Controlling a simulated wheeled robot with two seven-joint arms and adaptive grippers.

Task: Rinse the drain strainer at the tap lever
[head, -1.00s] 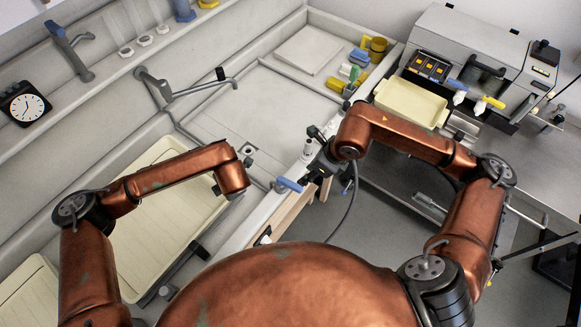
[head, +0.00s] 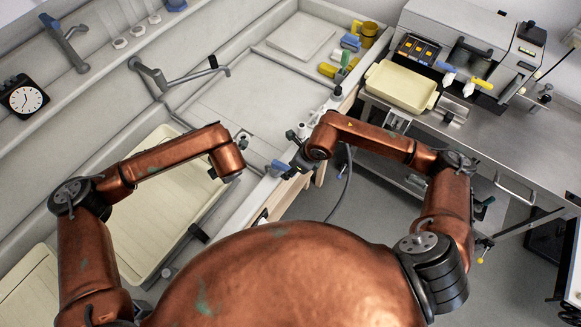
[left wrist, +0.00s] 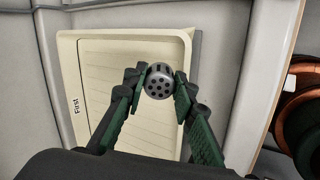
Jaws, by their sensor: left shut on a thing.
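A small round grey strainer with dark holes (left wrist: 159,84) sits between the fingertips of my left gripper (left wrist: 160,88) in the left wrist view. The fingers are shut on it, above a cream tray marked "First" (left wrist: 88,60). In the head view my left gripper (head: 212,173) is mostly hidden under its wrist, over the right edge of the cream tray (head: 138,274). A grey tap (head: 178,80) with a long spout stands behind the sink. A tap with a blue lever (head: 48,20) stands farther left. My right gripper (head: 292,168) is beside a blue handle; its fingers are unclear.
A black clock (head: 22,98) stands on the back ledge at left. A grey machine (head: 470,45) and a cream tray (head: 402,86) are on the right counter. Yellow and blue items (head: 345,58) crowd the sink's far right corner. The sink floor (head: 245,100) is mostly clear.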

